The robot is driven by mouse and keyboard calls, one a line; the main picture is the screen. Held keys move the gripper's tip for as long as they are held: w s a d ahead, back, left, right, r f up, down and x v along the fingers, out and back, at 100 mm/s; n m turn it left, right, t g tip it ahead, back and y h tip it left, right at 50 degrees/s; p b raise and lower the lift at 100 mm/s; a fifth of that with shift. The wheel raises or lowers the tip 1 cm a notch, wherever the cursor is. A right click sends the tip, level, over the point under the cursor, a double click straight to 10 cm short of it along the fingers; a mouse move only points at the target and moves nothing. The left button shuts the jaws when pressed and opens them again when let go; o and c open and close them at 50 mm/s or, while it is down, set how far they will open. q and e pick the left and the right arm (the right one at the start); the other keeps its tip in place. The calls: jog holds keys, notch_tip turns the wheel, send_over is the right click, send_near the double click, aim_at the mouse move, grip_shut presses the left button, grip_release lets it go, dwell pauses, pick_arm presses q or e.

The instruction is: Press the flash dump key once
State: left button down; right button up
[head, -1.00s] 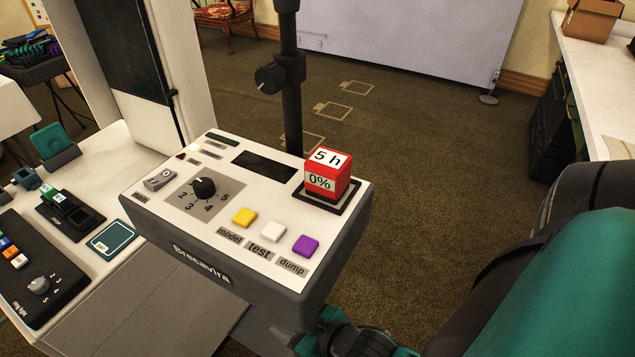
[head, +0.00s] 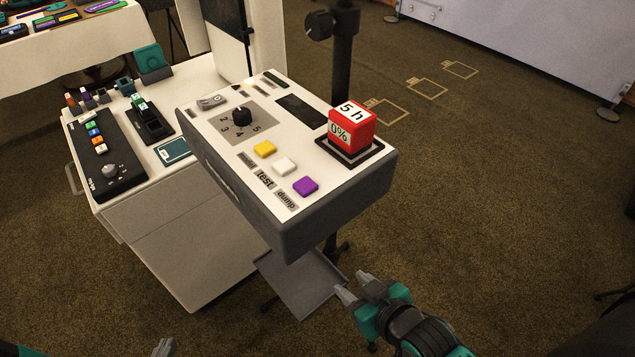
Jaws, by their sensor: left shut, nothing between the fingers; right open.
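The dump key is a purple square button (head: 306,187) on the sloped top of the white and grey flash unit, beside its "dump" label (head: 286,200). It stands in a row with a white test key (head: 285,167) and a yellow key (head: 265,149). My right gripper (head: 352,286) is open and empty, low in front of the unit and apart from it. My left gripper (head: 166,348) only shows its tip at the bottom edge; it is shut and empty, far from the key.
A red block (head: 352,125) marked "5 h" and "0%" sits on a black-framed pad on the unit. A black dial (head: 242,116) and dark display lie behind the keys. A white cabinet (head: 165,240) with a black control panel (head: 104,152) stands left. Carpet is open at right.

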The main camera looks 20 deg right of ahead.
pick_arm(q)
jog(key=shift+w+a, duration=0.1)
